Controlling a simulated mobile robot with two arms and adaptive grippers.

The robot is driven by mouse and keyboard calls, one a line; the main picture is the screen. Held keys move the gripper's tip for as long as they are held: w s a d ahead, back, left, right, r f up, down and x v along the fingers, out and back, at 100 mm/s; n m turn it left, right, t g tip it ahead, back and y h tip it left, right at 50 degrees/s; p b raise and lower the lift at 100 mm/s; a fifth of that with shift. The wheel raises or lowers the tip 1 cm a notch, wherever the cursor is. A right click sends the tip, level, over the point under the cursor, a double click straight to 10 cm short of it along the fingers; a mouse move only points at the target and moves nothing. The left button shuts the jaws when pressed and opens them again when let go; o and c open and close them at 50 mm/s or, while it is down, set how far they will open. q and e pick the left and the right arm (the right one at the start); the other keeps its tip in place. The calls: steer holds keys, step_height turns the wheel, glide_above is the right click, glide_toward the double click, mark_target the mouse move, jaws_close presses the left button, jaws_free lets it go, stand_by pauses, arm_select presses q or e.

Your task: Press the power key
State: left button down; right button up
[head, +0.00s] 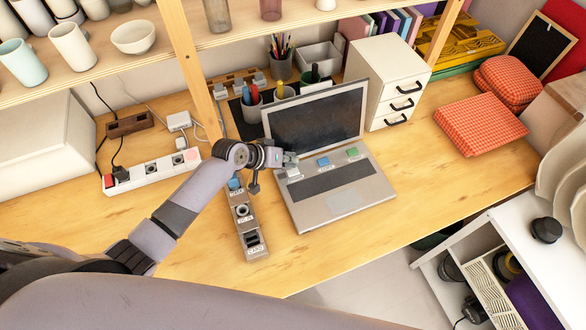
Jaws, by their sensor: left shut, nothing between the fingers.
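An open silver laptop (344,203) stands on the wooden desk with its dark screen (318,118) raised. Along the top of its base sit a pale key (294,174), a blue key (323,162) and a green key (352,153). Any labels on them are too small to read, so I cannot tell which is the power key. My left gripper (290,160) is shut and empty. It is at the laptop's upper left corner, close to the pale key; I cannot tell whether it touches. My right gripper is not in view.
A grey port strip (249,235) lies left of the laptop. A white power strip (150,172) with a red switch is further left. Pen cups stand behind the laptop and a white drawer unit (388,83) behind right.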

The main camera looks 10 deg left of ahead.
mark_target(291, 169)
arm_select(q)
step_height(291, 169, up, 4)
steer(key=p, duration=0.3)
steer(key=shift+r, duration=0.2)
steer(key=shift+f, duration=0.1)
